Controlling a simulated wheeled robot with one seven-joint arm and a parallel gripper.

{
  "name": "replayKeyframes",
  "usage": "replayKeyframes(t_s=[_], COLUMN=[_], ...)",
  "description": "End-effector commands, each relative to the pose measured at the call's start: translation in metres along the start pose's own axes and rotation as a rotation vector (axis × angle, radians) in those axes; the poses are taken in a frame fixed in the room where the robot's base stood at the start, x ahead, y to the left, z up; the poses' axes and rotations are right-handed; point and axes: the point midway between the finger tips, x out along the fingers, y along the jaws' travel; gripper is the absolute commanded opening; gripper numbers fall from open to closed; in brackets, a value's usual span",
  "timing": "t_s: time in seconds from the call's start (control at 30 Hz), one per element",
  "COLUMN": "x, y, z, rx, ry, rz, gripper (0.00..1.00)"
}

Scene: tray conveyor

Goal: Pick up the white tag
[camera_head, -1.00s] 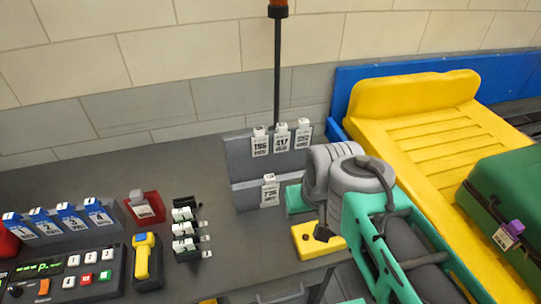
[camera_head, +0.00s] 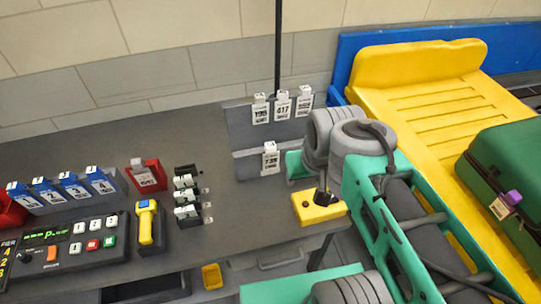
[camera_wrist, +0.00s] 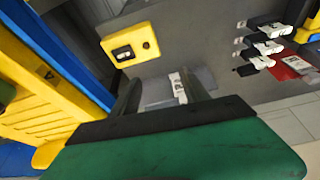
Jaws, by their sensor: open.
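White tags hang on a grey stepped rack (camera_head: 243,131) on the counter. The upper row has a left tag (camera_head: 261,110), a middle tag marked 417 (camera_head: 282,107) and a right tag (camera_head: 304,103). A single white tag (camera_head: 270,160) hangs on the lower step. In the wrist view, my gripper (camera_wrist: 160,78) is open, with its dark fingers spread before the rack. A white tag (camera_wrist: 178,88) shows near the right finger, and I cannot tell which one it is. My arm hides most of the gripper in the head view.
A yellow button box (camera_head: 318,207) sits at the counter's front edge, right of the rack. Several switches (camera_head: 187,196), a red holder (camera_head: 151,174) and a yellow scanner (camera_head: 147,224) stand left. A yellow tray (camera_head: 440,105) and a green suitcase (camera_head: 510,165) lie right.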

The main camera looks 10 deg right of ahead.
Motion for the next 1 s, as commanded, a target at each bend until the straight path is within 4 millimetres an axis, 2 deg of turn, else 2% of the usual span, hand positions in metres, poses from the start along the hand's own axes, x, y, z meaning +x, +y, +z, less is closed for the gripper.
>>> replayKeyframes(t_s=[0.13, 0.23, 0.33, 0.4, 0.5, 0.6, 0.73, 1.0], x=[0.002, 0.011, 0.032, 0.053, 0.084, 0.107, 0.12, 0.153], y=[-0.001, -0.005, -0.015, -0.023, -0.035, -0.044, -0.049, -0.047], z=[-0.006, -0.03, -0.07, -0.1, -0.134, -0.155, -0.164, -0.157], rx=[-0.05, -0.257, -0.613, -0.891, -1.245, -1.492, -1.627, -1.633], ry=[-0.011, -0.049, -0.11, -0.149, -0.19, -0.207, -0.212, -0.213], rz=[-0.002, -0.012, -0.046, -0.085, -0.153, -0.209, -0.242, -0.245], gripper=[0.54, 0.54, 0.54, 0.54, 0.54, 0.54, 0.54, 0.54])
